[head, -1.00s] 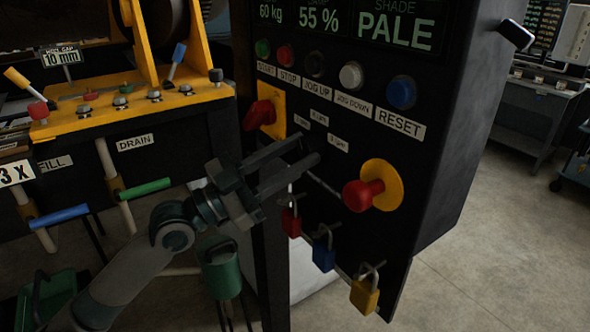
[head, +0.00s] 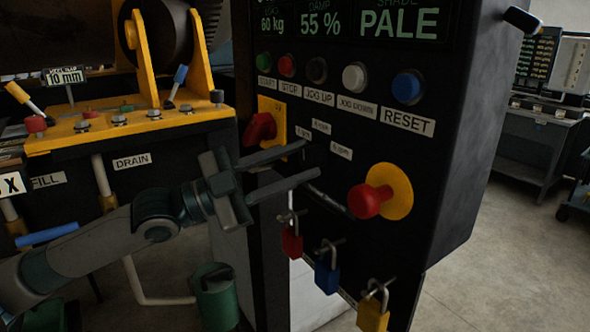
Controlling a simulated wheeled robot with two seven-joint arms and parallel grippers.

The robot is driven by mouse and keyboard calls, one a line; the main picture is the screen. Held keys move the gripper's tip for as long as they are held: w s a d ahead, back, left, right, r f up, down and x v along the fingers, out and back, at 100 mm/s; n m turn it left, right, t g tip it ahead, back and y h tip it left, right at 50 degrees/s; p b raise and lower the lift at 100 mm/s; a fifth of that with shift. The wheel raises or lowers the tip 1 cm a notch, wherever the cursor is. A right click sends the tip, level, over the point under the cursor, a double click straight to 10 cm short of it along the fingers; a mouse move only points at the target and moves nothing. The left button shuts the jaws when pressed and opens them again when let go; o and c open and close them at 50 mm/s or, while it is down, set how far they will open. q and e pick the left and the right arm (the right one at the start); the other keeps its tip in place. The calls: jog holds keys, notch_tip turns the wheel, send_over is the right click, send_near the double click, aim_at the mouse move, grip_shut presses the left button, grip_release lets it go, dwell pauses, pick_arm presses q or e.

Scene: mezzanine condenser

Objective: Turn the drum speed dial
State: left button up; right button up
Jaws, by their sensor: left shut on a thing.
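The black control panel (head: 420,183) fills the middle and right of the head view. Small white speed labels (head: 341,151) sit in an arc under the row of buttons, too blurred to read fully. The drum speed dial lies just below them; it is dark on the dark panel and largely hidden by my fingers. My left gripper (head: 311,160) comes in from the left, one finger above the other, and is shut on the dial. My right gripper is not in view.
A red mushroom button (head: 365,201) on a yellow plate sits right of my fingers. A red rotary switch (head: 259,129) is just above left. Red (head: 292,242), blue (head: 327,278) and yellow (head: 373,313) padlocks hang below. A blue RESET button (head: 407,88) is above.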

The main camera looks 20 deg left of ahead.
pick_arm(q)
jog(key=shift+m, duration=0.8)
jog(key=o, duration=1)
jog(key=shift+o, duration=0.2)
jog(key=shift+a, duration=0.1)
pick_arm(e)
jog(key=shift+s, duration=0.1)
pick_arm(q)
jog(key=shift+v, duration=0.75)
jog(key=b+v, duration=0.2)
jog(key=v, duration=1.3)
jog(key=shift+s+a+r, duration=0.2)
jog(key=shift+a, duration=0.2)
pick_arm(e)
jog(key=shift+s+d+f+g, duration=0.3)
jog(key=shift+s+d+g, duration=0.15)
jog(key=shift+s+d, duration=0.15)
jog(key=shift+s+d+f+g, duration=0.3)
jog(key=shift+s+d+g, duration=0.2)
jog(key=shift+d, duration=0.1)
